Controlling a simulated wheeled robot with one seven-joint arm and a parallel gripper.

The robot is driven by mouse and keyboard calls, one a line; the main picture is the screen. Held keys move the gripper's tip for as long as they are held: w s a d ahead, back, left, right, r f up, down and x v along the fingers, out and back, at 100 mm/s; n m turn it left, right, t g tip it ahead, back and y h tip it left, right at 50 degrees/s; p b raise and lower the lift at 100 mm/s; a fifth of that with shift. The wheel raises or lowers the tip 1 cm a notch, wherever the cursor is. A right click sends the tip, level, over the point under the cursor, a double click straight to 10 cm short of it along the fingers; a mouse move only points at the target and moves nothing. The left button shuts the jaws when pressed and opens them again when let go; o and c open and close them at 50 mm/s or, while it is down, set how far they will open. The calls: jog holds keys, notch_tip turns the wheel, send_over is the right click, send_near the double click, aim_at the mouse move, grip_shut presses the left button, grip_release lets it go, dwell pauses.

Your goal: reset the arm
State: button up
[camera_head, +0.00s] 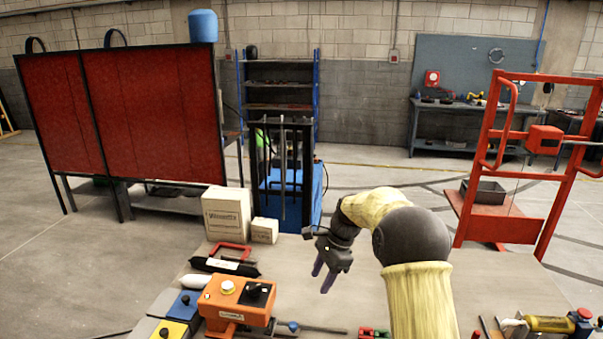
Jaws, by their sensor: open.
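My gripper (324,278) hangs at the end of my yellow arm, with its two purple fingertips pointing down and apart. It is open and nothing shows between the fingers. It is above the middle of the beige table (353,303), apart from the things on it. The height above the table is hard to tell.
On the table's left are an orange control box (237,305), a white carton (227,213), a smaller box (264,230), a red frame (230,252) and a black tube (226,266). A yellow-handled tool (549,324) lies at right. A red lift frame (540,168) stands behind.

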jog(key=s+d+n+t+h, duration=0.1)
jog(key=s+d+n, duration=0.2)
jog(key=s, duration=0.6)
jog(key=s+d+n+t+h, duration=0.1)
jog(key=s+d+n, duration=0.2)
jog(key=s+n, duration=0.3)
jog(key=s+d+n+t+h, duration=0.1)
jog(key=s+d+n, duration=0.2)
jog(key=s, duration=0.9)
jog(key=shift+s+n+h, duration=0.35)
jog(key=shift+n+h, duration=0.05)
jog(key=shift+n, duration=0.6)
